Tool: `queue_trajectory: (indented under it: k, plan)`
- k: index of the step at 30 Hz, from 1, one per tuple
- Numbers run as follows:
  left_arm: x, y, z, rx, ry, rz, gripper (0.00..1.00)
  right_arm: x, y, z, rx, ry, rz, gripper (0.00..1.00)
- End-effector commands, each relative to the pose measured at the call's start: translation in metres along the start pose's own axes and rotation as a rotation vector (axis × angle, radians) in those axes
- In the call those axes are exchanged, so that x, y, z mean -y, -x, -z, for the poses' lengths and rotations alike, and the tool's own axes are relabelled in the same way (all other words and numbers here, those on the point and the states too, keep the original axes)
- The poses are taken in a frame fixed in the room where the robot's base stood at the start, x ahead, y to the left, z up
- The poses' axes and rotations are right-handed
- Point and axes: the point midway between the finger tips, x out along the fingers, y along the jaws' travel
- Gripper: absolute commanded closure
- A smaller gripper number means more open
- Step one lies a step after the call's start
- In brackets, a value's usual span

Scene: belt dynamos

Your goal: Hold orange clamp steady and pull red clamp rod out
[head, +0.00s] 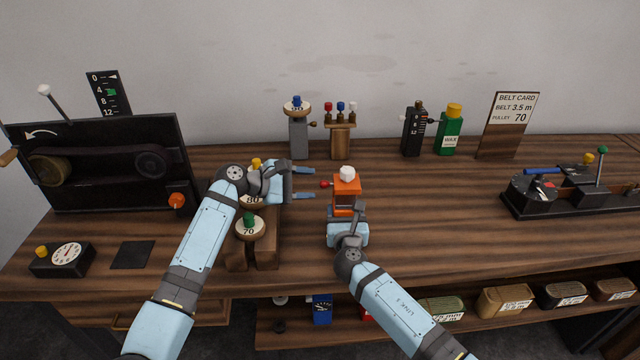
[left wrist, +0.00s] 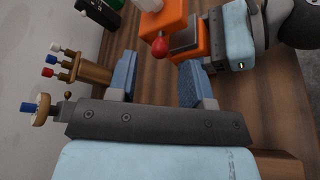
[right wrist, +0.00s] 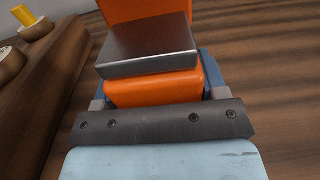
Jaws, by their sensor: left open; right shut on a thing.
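The orange clamp (head: 346,188) stands upright on the bench, with a white knob on top and a grey metal block on its front. It also shows in the right wrist view (right wrist: 150,92). My right gripper (head: 347,222) is shut on the lower part of the orange clamp. The red clamp rod (head: 324,184) has a red knob that sticks out of the clamp's left side. In the left wrist view the red knob (left wrist: 160,46) lies just beyond the fingertips. My left gripper (head: 312,184) is open and empty, a little left of the knob and pointing at it.
A wooden stand with numbered pulleys (head: 250,228) sits under my left forearm.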

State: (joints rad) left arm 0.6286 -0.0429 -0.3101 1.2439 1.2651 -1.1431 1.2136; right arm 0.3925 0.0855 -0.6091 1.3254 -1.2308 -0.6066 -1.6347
Motion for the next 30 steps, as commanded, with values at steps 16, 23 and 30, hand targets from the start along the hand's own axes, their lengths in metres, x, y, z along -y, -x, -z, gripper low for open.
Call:
queue_trajectory:
  k: [16,23,30]
  plan:
    - [0.0,-0.038,0.0,-0.001,-0.002,0.0,0.54,0.001,0.001,0.002,-0.003,0.0,0.001,0.82]
    - [0.0,-0.037,0.0,-0.001,-0.002,0.0,0.88,0.001,0.001,0.002,-0.003,0.0,0.001,0.82]
    - [0.0,-0.035,0.001,-0.002,-0.001,-0.001,1.0,0.0,0.001,0.002,-0.003,0.0,0.001,0.82]
